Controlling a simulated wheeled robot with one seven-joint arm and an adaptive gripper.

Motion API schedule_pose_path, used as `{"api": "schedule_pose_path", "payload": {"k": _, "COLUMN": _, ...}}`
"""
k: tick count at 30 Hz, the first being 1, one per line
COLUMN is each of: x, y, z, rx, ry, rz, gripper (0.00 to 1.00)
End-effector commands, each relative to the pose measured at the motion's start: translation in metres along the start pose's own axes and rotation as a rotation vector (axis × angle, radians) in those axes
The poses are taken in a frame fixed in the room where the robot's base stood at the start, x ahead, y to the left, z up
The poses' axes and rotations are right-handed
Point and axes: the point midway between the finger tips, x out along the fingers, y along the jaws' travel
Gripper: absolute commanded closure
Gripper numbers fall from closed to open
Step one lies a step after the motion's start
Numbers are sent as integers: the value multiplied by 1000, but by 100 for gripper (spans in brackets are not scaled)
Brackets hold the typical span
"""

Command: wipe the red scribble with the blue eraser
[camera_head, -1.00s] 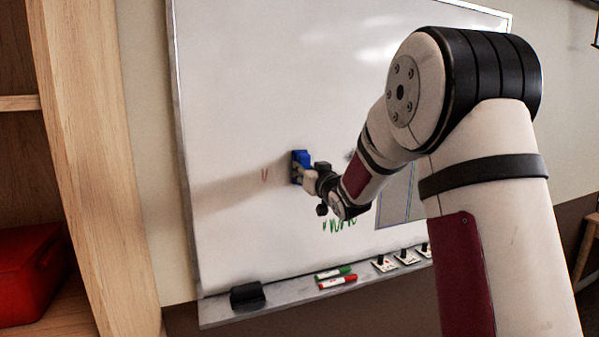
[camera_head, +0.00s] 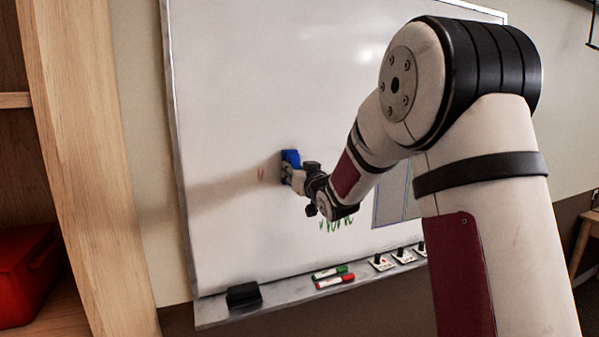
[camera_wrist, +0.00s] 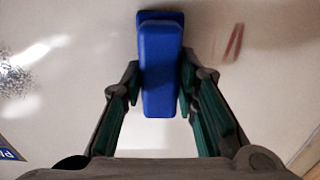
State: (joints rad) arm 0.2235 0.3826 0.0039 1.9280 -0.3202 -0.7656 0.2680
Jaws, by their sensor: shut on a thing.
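The blue eraser (camera_head: 291,158) is held at the whiteboard (camera_head: 230,120) in the head view. My gripper (camera_head: 292,174) is shut on it. In the wrist view, the eraser (camera_wrist: 161,65) sits between the two fingers of my gripper (camera_wrist: 160,88). The red scribble (camera_head: 262,174) is a small mark just left of the eraser in the head view. In the wrist view the red scribble (camera_wrist: 233,43) lies right of the eraser, with a gap between them. I cannot tell whether the eraser touches the board.
Green scribble (camera_head: 337,225) shows below my wrist. The ledge (camera_head: 215,311) holds a black eraser (camera_head: 244,295), a green marker (camera_head: 330,272), a red marker (camera_head: 335,281) and small cards. A dark speckled patch (camera_wrist: 14,78) is at the left in the wrist view.

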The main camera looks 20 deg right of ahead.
Motion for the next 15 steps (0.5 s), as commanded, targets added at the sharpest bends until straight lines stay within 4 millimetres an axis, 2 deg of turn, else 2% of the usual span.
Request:
{"api": "schedule_pose_path", "payload": {"k": 9, "x": 2, "y": -25, "z": 1, "rx": 1, "ry": 1, "rz": -3, "gripper": 95}}
{"api": "schedule_pose_path", "payload": {"k": 15, "x": 2, "y": -34, "z": 1, "rx": 1, "ry": 0, "rz": -2, "gripper": 95}}
